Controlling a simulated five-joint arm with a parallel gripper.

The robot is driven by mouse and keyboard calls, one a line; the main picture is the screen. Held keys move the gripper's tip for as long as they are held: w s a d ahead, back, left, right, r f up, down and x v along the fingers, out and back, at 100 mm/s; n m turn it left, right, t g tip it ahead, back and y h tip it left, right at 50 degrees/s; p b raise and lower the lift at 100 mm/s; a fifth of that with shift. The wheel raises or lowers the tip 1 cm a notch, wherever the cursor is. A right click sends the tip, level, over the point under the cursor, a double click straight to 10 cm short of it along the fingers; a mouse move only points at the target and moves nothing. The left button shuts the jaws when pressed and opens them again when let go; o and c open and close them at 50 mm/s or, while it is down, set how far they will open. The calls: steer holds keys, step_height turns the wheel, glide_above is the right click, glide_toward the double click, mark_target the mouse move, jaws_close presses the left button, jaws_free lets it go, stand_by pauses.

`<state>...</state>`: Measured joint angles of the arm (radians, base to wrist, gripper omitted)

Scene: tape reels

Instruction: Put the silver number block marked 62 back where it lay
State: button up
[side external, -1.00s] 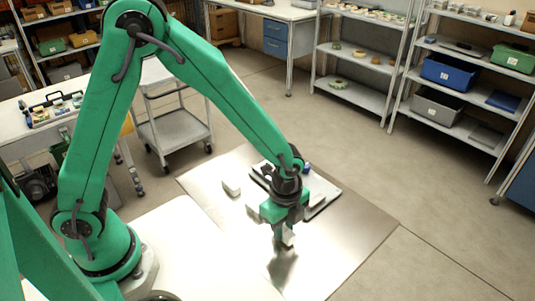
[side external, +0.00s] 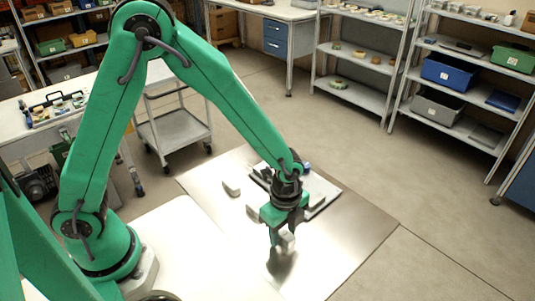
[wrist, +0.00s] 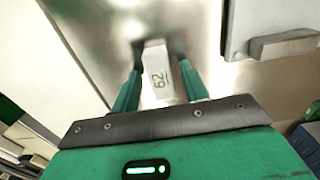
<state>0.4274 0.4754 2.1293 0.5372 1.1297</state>
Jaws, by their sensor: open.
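In the side view my gripper (side external: 282,236) points down over the shiny metal sheet (side external: 335,240), and the block (side external: 288,242) shows as a pale shape at the fingertips. A dark reflection lies just below it. Whether the block rests fully on the sheet is hard to see.
A light tray (side external: 328,192) with dark items lies behind my gripper. The sheet's front right is clear.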

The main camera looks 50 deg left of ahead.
mark_target(283, 232)
steer(key=shift+r, duration=0.1)
step_height(283, 232, up, 12)
stand_by(0.8)
stand_by(0.4)
steer(key=s+a+r+n+t, duration=0.5)
steer(key=s+a+r+n, duration=0.7)
steer(key=a+n, duration=0.3)
steer(key=shift+a+r+n+t, duration=0.3)
steer(key=shift+a+n, duration=0.1)
steer(key=shift+n, duration=1)
steer(key=shift+s, duration=0.1)
